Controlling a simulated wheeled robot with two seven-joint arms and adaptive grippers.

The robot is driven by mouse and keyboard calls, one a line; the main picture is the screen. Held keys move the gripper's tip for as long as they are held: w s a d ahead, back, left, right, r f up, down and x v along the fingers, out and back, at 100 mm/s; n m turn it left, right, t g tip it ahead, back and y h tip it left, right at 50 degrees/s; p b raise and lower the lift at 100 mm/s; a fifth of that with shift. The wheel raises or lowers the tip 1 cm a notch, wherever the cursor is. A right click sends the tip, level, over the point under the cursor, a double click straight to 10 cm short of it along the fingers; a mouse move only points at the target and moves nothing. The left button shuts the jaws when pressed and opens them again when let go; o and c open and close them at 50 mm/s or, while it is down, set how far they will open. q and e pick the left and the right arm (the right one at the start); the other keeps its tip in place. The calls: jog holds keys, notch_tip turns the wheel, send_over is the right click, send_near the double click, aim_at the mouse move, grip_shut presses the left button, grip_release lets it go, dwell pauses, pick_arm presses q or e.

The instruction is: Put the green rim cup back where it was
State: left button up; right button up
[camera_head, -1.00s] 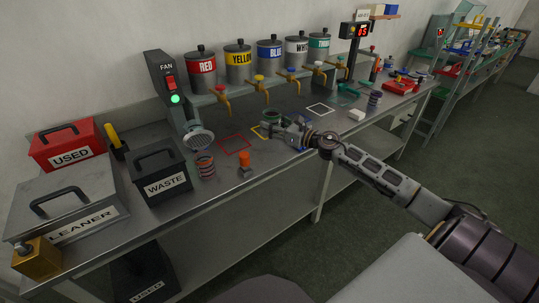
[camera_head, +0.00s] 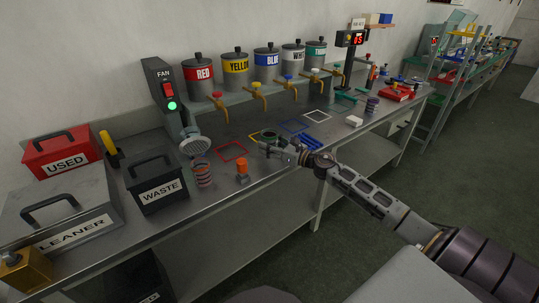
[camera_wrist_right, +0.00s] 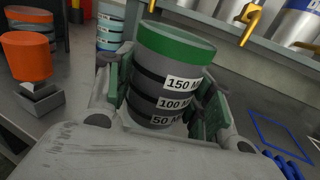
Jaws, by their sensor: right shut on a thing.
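The green rim cup (camera_wrist_right: 165,80) is a dark grey cup with a green top band and white labels, seen large in the right wrist view. My right gripper (camera_wrist_right: 165,100) is shut on it, one green-padded finger on each side. In the head view the cup (camera_head: 268,135) appears small, over or near the yellow square outline (camera_head: 256,137) on the bench. My right gripper (camera_head: 274,148) reaches it from the right. I cannot tell whether the cup's base touches the bench. My left gripper is not in view.
A red outline (camera_head: 232,151), a blue outline (camera_head: 293,126) and a white outline (camera_head: 317,116) mark the bench. Paint taps (camera_head: 261,103) overhang behind. A waste bin (camera_head: 158,187) stands left.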

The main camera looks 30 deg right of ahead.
dwell(0.3)
jog(key=shift+f, duration=0.65)
jog(key=shift+f+b, duration=0.4)
jog(key=shift+f, duration=0.4)
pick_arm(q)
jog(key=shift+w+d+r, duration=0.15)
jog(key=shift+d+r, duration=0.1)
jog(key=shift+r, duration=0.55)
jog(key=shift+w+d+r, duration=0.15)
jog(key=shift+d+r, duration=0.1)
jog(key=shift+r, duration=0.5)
pick_arm(e)
jog(key=shift+f, duration=0.6)
jog(key=shift+f, duration=0.1)
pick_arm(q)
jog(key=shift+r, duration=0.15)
pick_arm(e)
jog(key=o, duration=1.1)
jog(key=shift+c, duration=0.2)
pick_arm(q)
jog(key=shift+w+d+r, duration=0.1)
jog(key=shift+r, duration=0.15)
